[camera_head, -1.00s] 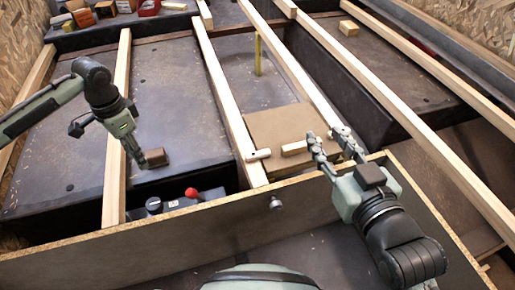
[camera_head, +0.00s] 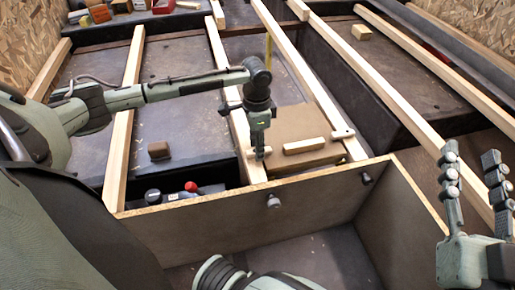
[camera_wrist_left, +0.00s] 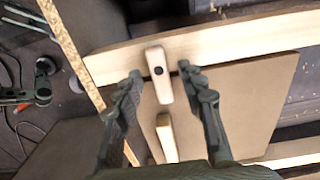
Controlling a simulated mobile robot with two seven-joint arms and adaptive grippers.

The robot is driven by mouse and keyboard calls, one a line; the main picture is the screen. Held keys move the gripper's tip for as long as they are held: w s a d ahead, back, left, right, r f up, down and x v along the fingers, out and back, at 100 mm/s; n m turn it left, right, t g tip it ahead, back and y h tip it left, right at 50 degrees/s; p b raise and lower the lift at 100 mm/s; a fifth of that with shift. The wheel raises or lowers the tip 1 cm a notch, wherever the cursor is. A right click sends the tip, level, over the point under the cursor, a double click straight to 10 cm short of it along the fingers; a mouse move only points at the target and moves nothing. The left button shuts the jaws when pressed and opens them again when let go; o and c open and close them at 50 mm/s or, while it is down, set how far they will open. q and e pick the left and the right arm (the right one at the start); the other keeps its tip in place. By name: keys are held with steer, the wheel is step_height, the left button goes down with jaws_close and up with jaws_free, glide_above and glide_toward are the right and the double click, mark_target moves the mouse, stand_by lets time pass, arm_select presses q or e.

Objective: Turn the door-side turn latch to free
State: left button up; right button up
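A small pale wooden turn latch (camera_head: 267,151) sits on the wooden beam at the left edge of a brown panel (camera_head: 290,128). In the left wrist view the latch (camera_wrist_left: 158,76) has a dark screw and lies across the beam, one end over the panel (camera_wrist_left: 222,105). My left gripper (camera_head: 260,151) is down at this latch; its open fingers (camera_wrist_left: 162,76) stand either side of it, with gaps visible. A second latch (camera_head: 343,133) sits on the beam at the panel's right. My right gripper (camera_head: 470,157) is open and empty at the far right.
A pale wooden bar (camera_head: 304,146) is fixed on the panel between the latches. A low board wall (camera_head: 235,222) stands in front. A brown block (camera_head: 158,150) rests on the dark platform at left, behind a red knob (camera_head: 191,186). Long beams run away from me.

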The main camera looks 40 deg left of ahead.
arm_select(q)
steer(key=shift+f, duration=0.35)
arm_select(e)
steer(key=shift+s+a+r, duration=0.1)
steer(key=shift+s+r, duration=0.05)
steer(key=shift+r, duration=0.3)
arm_select(q)
steer(key=shift+c, duration=0.4)
jaws_close()
arm_select(e)
steer(key=shift+f, duration=0.1)
